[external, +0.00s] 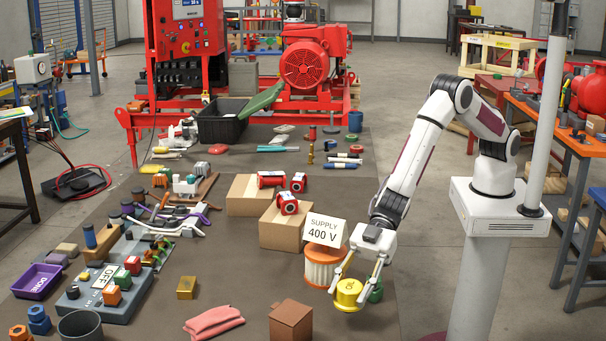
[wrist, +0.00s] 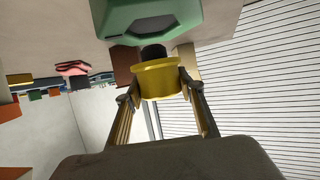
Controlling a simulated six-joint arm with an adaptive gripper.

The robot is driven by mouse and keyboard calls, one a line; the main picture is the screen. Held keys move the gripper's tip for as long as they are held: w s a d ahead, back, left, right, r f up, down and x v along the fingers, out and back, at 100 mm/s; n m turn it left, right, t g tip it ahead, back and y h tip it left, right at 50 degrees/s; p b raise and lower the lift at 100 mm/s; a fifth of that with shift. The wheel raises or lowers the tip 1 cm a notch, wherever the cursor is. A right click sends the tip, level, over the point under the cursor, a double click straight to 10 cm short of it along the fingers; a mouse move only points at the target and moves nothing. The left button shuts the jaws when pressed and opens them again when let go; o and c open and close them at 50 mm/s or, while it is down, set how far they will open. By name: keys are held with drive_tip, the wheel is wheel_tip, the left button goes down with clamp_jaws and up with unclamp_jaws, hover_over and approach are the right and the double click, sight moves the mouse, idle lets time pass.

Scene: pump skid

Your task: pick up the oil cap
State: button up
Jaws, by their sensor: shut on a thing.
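The yellow oil cap (external: 348,295), a round piece with a dark mark on top, is at the front right of the dark mat. My gripper (external: 354,284) points down with one finger on each side of the cap and is shut on it. In the wrist view the yellow cap (wrist: 161,82) sits between both fingertips, with a dark round part above it. I cannot tell whether the cap touches the mat.
A green piece (external: 376,291) is close to the right finger. An orange-and-white filter (external: 322,268) stands just behind, with a "SUPPLY 400 V" sign (external: 325,230) above it. A brown box (external: 291,321) is at front left. The mat between box and pink cloth (external: 214,322) is clear.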

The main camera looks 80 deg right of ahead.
sight(350, 285)
drive_tip(key=shift+r, duration=3.15)
